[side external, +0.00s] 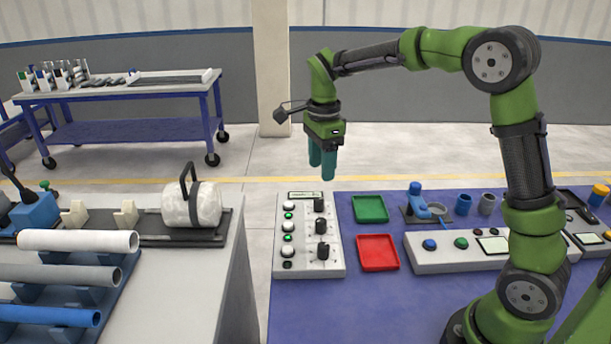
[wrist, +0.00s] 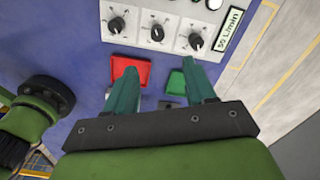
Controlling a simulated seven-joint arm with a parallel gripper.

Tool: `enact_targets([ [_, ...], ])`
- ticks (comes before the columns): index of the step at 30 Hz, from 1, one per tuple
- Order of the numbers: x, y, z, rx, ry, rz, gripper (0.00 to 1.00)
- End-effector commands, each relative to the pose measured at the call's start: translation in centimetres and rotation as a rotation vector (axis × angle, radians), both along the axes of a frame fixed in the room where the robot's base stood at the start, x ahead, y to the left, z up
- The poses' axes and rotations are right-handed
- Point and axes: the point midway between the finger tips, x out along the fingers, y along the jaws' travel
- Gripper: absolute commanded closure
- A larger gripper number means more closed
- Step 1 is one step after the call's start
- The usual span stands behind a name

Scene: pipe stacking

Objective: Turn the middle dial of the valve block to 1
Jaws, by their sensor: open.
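The valve block (side external: 307,262) is a pale panel on the blue table, with three black dials down its right side and several round buttons down its left. Its middle dial (side external: 321,226) also shows in the wrist view (wrist: 157,33), between the other two dials. The markings around it are too small to read. My gripper (side external: 322,168) points down with two teal fingers, raised above the far end of the block and apart from it. In the wrist view, the fingers (wrist: 160,72) are spread with nothing between them, and the dials lie beyond their tips.
A green tray (side external: 370,208) and a red tray (side external: 378,251) lie just right of the block. A long control panel (side external: 430,260) stands further right. Pipes (side external: 78,240) rest on a grey bench at left, across a gap. The space above the block's dials is clear.

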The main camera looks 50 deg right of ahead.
Motion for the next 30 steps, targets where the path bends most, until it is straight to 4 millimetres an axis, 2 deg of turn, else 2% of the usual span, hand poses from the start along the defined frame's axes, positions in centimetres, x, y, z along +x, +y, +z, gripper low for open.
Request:
enact_targets([
  [1,0.1,-0.1,0.6,-0.002,-0.003,-0.068,0.45],
  [5,-0.3,0.0,0.6,0.002,0.013,-0.176,0.45],
  [11,-0.4,0.0,-1.3,0.003,0.017,-0.192,0.45],
  [24,-0.4,0.1,-10.8,0.004,0.017,-0.189,0.45],
  [30,-0.4,0.0,-14.3,0.003,0.015,-0.19,0.45],
])
